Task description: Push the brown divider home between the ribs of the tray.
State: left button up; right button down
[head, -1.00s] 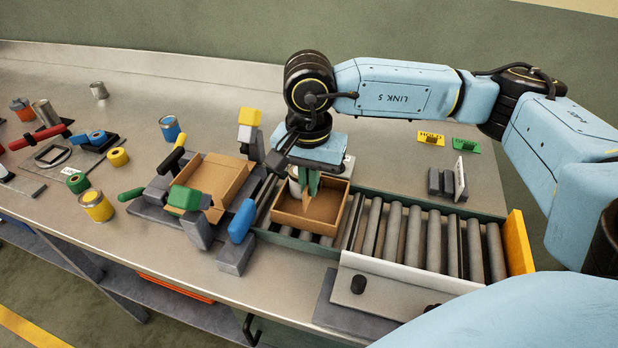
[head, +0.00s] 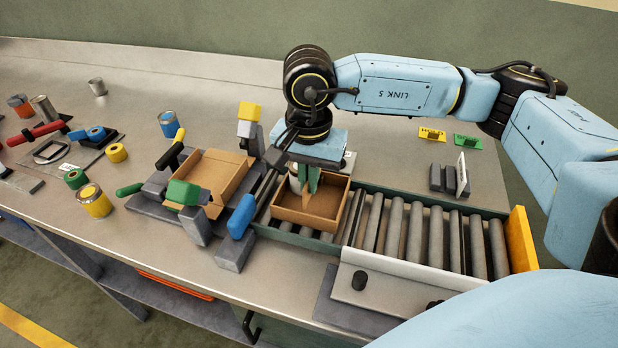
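The brown tray (head: 296,218) is a small open box on the roller track. My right gripper (head: 309,181) points down into it from above, with green fingers close together. The brown divider (head: 308,201) shows as a thin upright piece between and below the fingertips, and the gripper looks shut on it. The fingers hide much of the divider. The ribs are too small to make out, so I cannot tell how deep the divider sits. My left gripper is not in view.
Grey rollers (head: 416,235) run right from the tray to a yellow end stop (head: 520,240). A cardboard box (head: 215,175) sits in a clamp fixture to the left, near a blue-handled clamp (head: 242,217). Several cans and tools lie farther left.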

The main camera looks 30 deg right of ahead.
jog(key=shift+f+b, duration=0.15)
jog(key=shift+b, duration=0.2)
dwell(0.8)
jog(key=shift+f+b, duration=0.8)
jog(key=shift+b, duration=0.4)
dwell(0.8)
dwell(0.3)
jog(key=c, duration=1.6)
grip_release()
jog(key=shift+o, duration=0.5)
jog(key=o, duration=0.3)
jog(key=shift+o, duration=0.2)
jog(key=shift+r, duration=0.15)
